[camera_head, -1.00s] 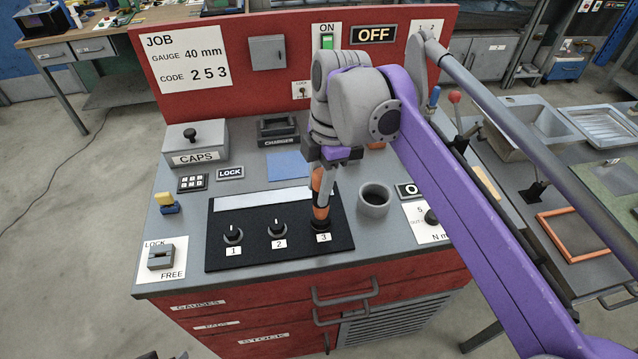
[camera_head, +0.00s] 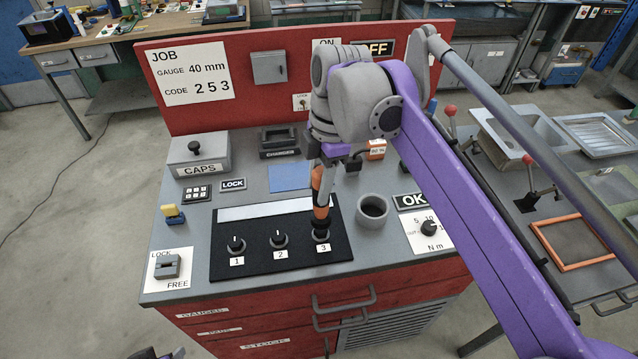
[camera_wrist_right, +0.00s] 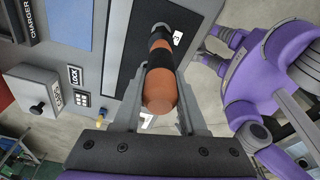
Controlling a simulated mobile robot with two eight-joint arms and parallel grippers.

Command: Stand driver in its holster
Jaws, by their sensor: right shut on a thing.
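My right gripper (camera_head: 332,152) is shut on the driver (camera_head: 318,178), which has an orange and black handle. The driver points down over dial 3 (camera_head: 321,236) on the black panel; I cannot tell whether its tip touches the dial. In the right wrist view the orange handle end (camera_wrist_right: 160,92) sits between the two fingers (camera_wrist_right: 157,118). The grey round cup (camera_head: 373,209), which looks like the holster, stands empty just right of the black panel. Only a dark bit at the bottom edge, perhaps my left gripper (camera_head: 155,353), shows.
The black panel (camera_head: 225,262) carries dials 1 and 2 beside dial 3. An OK plate (camera_head: 411,201) and an Nm dial (camera_head: 429,228) lie right of the cup. A blue pad (camera_head: 289,177) and the charger (camera_head: 279,142) are behind. My purple arm covers the bench's right side.

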